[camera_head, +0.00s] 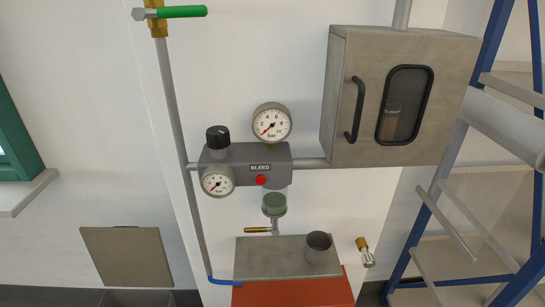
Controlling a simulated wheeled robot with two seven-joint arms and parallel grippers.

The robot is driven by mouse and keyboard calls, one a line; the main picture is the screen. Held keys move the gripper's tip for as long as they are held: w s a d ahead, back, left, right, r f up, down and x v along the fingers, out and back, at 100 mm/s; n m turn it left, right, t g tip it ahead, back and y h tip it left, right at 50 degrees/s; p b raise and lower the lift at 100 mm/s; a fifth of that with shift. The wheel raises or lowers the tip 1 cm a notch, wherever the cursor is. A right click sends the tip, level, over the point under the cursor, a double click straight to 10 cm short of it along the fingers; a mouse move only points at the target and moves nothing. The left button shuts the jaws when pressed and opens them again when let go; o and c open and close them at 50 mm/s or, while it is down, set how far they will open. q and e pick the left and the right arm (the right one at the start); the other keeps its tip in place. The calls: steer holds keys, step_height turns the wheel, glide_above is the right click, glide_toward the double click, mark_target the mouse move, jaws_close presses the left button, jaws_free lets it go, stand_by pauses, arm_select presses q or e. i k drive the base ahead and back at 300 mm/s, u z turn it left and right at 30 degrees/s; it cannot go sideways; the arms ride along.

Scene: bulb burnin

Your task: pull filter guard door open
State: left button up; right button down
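The filter guard door (432,124) is the beige front of a box-shaped cabinet on the wall at the upper right. It looks shut, flush with the cabinet (336,101). A black vertical bar handle (359,108) is on its left side. A dark-framed rounded window (404,104) is right of the handle, with something brownish and a small unreadable label behind it. Neither of my grippers is in view, and nothing touches the handle.
A grey regulator block (250,153) marked BLEED, with gauges (271,123) and a black knob (218,138), is left of the cabinet. Below is a metal-topped red bench (293,292) with a grey cup (319,247). A blue-framed rack (432,205) stands right. Space before the door looks clear.

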mark_target(371, 60)
steer(key=z, duration=0.4)
steer(key=k, duration=0.95)
steer(key=u, duration=0.45)
steer(key=i, duration=0.3)
steer(key=z, duration=0.1)
